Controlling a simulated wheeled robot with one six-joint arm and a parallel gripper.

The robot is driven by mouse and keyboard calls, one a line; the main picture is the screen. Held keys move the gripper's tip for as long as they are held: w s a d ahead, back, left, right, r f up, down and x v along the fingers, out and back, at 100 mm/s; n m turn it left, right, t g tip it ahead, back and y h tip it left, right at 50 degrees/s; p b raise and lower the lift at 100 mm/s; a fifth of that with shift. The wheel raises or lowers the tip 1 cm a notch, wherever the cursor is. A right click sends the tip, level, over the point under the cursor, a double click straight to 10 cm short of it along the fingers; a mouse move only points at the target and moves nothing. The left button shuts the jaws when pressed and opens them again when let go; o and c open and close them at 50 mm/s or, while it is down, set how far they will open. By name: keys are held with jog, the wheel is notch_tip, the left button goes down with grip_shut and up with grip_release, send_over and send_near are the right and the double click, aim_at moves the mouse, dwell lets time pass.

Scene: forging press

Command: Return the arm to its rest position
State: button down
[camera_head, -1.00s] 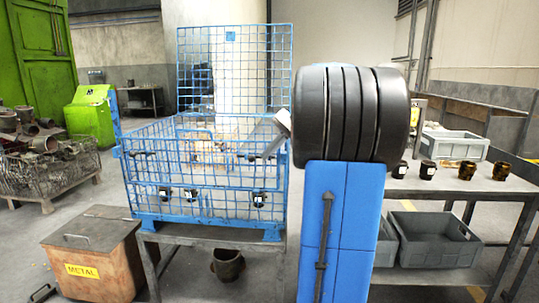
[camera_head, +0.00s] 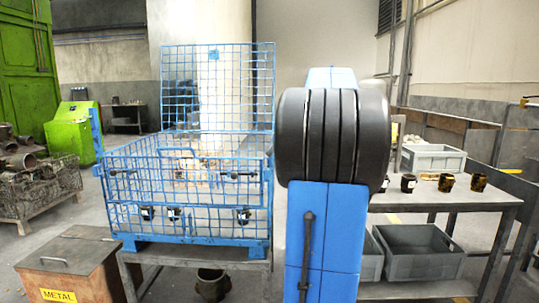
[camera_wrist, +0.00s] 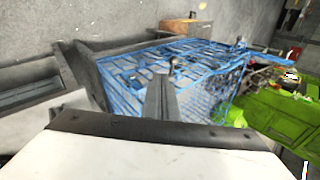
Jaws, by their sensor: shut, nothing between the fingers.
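My gripper (camera_wrist: 161,98) shows in the wrist view as two dark grey fingers pressed together, with nothing between them. It points over the blue wire cage (camera_wrist: 150,65), which lies beyond the fingertips. In the head view my blue arm with its black ribbed joint stands upright right of the middle, and the gripper is hidden behind it.
A brown METAL box (camera_head: 72,256) stands at the front left. Green machinery (camera_head: 70,135) is behind it. On the right, a work table (camera_head: 460,196) carries a grey crate (camera_head: 432,158) and several dark cups. Two more grey crates (camera_head: 418,262) sit on its lower shelf.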

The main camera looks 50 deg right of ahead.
dwell(0.6)
jog(key=s+a+f+n+g, duration=0.1)
jog(key=a+f, duration=0.2)
jog(key=a, duration=0.5)
jog(key=s+a+f+n+g+h, duration=0.15)
jog(key=a+f, duration=0.25)
jog(key=a, duration=0.4)
jog(key=s+a+f+n, duration=0.1)
jog(key=a+f+n, duration=0.15)
jog(key=a, duration=0.45)
jog(key=s+a+f+n+h, duration=0.1)
jog(key=s+a+f+n, duration=0.2)
jog(key=s+a+f, duration=0.3)
jog(key=s+a+f+n+h, duration=0.1)
jog(key=s+a+f+n, duration=0.3)
jog(key=s+a+f, duration=0.3)
notch_tip(320, 180, down, 5)
jog(key=s, duration=0.3)
jog(key=shift+a, duration=0.2)
jog(key=c, duration=2.5)
grip_release()
jog(key=shift+h, duration=0.25)
